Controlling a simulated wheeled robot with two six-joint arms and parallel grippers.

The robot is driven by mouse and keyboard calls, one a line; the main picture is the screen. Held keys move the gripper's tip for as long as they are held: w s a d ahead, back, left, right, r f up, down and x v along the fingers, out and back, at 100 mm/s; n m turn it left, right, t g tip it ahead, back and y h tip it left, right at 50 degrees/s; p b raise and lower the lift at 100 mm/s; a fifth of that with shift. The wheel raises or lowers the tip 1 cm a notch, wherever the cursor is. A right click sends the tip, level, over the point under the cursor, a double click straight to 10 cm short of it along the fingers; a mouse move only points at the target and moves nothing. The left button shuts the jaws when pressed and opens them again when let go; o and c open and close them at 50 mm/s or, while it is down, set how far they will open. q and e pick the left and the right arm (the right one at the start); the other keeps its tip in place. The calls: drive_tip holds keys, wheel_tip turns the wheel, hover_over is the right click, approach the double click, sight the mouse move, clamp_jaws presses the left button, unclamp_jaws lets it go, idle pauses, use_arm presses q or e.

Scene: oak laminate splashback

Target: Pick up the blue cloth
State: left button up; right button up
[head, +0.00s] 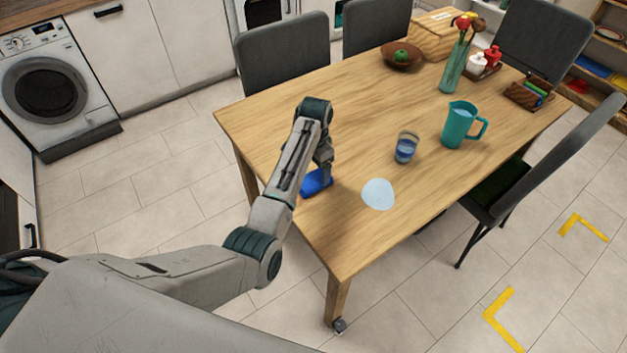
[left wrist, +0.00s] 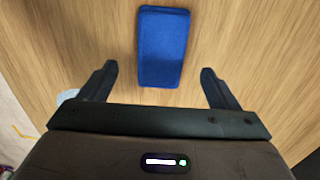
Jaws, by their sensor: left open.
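The blue cloth (head: 317,183) lies on the wooden table near its front left edge, partly hidden behind my left arm in the head view. In the left wrist view the cloth (left wrist: 163,46) is a flat, folded rectangle with rounded corners, lying between and ahead of my fingers. My left gripper (left wrist: 158,85) is open and empty, with its two fingers spread wider than the cloth. In the head view the left gripper (head: 325,172) points down just above the cloth. My right gripper is in neither view.
On the table (head: 270,120) a pale blue puddle-like patch (head: 378,194) lies right of the cloth. A glass of blue liquid (head: 406,147) and a teal jug (head: 460,125) stand beyond it. A bowl (head: 402,56), vase (head: 453,68) and wooden caddy (head: 529,92) stand farther back. Chairs surround the table.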

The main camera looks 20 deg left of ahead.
sight(315, 177)
use_arm(q)
drive_tip(key=shift+w+f+p, duration=0.15)
drive_tip(key=shift+f+p, duration=0.5)
drive_tip(key=shift+f, duration=1.85)
drive_tip(key=shift+c, duration=0.2)
drive_tip(key=c, duration=1)
